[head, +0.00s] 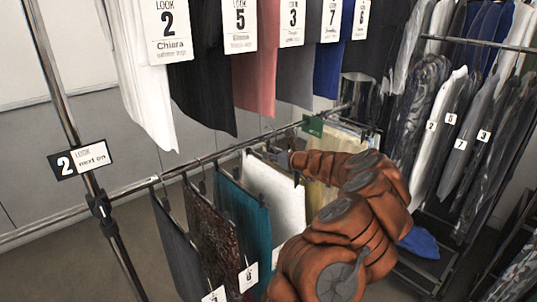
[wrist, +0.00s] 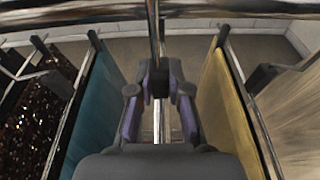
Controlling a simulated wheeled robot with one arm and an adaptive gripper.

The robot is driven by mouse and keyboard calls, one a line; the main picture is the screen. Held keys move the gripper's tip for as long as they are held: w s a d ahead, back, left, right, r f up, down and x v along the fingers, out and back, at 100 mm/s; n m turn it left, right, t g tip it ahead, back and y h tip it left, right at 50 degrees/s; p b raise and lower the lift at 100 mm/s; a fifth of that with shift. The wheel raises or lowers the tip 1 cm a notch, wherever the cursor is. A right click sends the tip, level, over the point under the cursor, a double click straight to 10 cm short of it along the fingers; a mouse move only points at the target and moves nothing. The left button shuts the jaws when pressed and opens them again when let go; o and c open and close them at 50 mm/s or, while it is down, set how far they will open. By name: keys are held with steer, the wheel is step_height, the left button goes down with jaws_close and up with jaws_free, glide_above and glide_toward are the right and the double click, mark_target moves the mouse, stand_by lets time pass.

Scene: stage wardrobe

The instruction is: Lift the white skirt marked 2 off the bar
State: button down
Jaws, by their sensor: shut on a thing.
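The white skirt (head: 273,196) hangs below the lower bar (head: 130,187), between a teal skirt (head: 243,215) and a yellowish garment (head: 320,192). No number shows on it; my arm covers its right part. My gripper (head: 284,157) is at the top of the white skirt, just under the bar. In the wrist view my gripper (wrist: 160,88) is shut on an upright metal hanger stem (wrist: 154,35) below the bar (wrist: 235,8). The white cloth cannot be made out there, behind the gripper body.
In the wrist view the teal skirt (wrist: 95,110) is close on the left and the yellow garment (wrist: 228,115) close on the right. Tagged garments, such as a white one marked 2 (head: 140,75), hang above. A "next on" sign (head: 80,160) is on the left post.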

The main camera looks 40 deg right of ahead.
steer(key=shift+s+a+p, duration=0.1)
steer(key=shift+s+p, duration=0.6)
steer(key=shift+s, duration=2.15)
steer(key=shift+s, duration=0.1)
steer(key=s+f+p+v, duration=0.1)
steer(key=f+p+v, duration=0.2)
steer(key=v, duration=1.2)
steer(key=s+f+p+v, duration=0.1)
steer(key=f+p+v, duration=0.3)
steer(key=v, duration=1.2)
steer(key=f+p+v, duration=0.4)
steer(key=v, duration=1.1)
steer(key=shift+s+a, duration=0.25)
steer(key=shift+s, duration=0.35)
